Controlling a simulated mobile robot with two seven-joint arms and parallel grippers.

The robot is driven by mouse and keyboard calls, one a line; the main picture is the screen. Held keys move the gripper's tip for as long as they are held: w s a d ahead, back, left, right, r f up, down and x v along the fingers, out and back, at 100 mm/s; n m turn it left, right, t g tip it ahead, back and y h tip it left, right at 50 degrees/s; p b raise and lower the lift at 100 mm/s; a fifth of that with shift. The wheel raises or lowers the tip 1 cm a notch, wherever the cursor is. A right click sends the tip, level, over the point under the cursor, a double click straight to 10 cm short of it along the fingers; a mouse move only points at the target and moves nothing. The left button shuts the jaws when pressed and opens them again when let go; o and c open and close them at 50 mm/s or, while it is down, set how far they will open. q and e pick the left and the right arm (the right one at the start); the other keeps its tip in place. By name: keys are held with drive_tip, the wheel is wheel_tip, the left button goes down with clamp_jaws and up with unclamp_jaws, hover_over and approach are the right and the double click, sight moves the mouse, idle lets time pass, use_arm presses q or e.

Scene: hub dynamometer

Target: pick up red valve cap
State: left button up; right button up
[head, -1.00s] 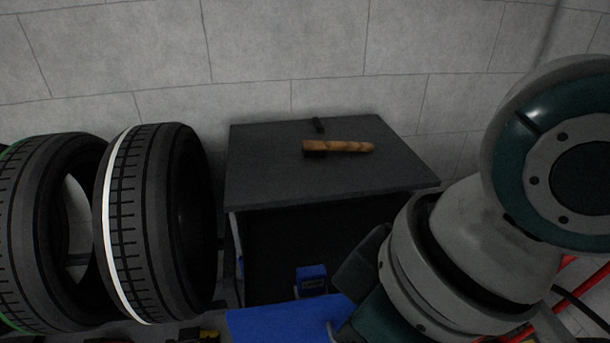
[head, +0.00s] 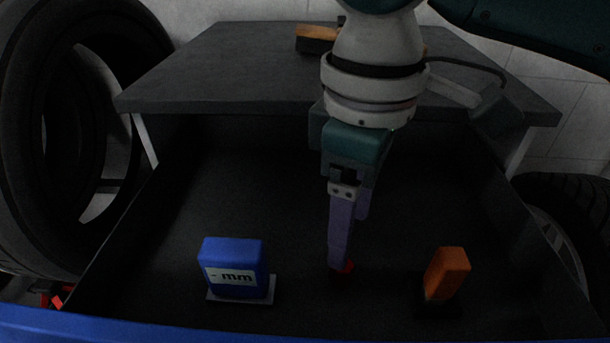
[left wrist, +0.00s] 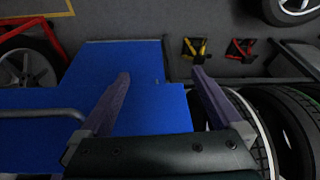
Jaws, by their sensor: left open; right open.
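The red valve cap (head: 346,267) lies on the dark floor of the open drawer in the head view, mostly hidden behind my right gripper's fingertips. My right gripper (head: 342,262) reaches down into the drawer with its purple fingers pointing at the floor, right at the cap. It is open; whether the fingers touch the cap cannot be told. My left gripper (left wrist: 160,85) shows in the left wrist view, open and empty, with blue surfaces of the cabinet below it.
The drawer (head: 210,190) also holds a blue box marked "mm" (head: 232,262) to the left and an orange block (head: 446,272) to the right. A grey worktop (head: 215,75) overhangs the drawer's back. Tyres (head: 60,130) stand at the left.

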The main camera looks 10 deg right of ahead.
wheel_tip(320, 180, down, 2)
drive_tip(key=shift+s+a+f, duration=0.1)
drive_tip(key=shift+s+a, duration=0.05)
wheel_tip(320, 180, down, 5)
drive_tip(key=shift+f+b, duration=0.1)
drive_tip(key=shift+b, duration=1.15)
drive_tip(key=shift+c, duration=0.3)
drive_tip(key=c, duration=0.3)
clamp_jaws()
